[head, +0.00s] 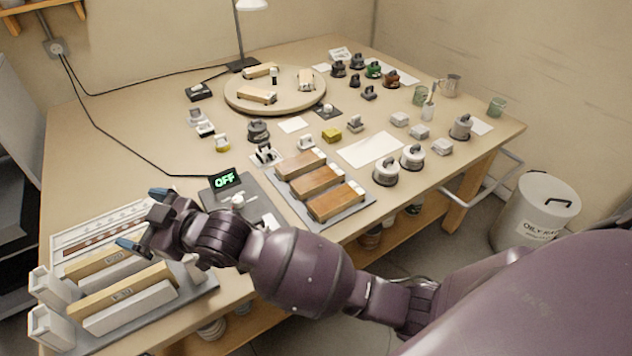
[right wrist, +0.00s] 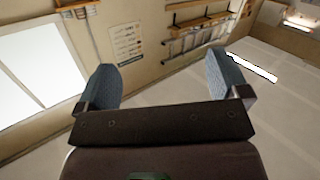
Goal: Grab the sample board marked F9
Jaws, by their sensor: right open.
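My right gripper (head: 144,218) reaches over the left front of the bench, open and empty, with its blue-tipped fingers apart. It also shows open in the right wrist view (right wrist: 164,84), with nothing between the fingers. Three wooden boards (head: 318,181) lie in a row on a grey tray (head: 352,212) at the bench's middle front. More wooden blocks (head: 256,96) lie on a round turntable (head: 238,106). I cannot make out F9 anywhere. My left gripper is not in view.
A display reading OFF (head: 224,180) stands just right of my right gripper. A white bin (head: 535,208) stands on the floor at right.

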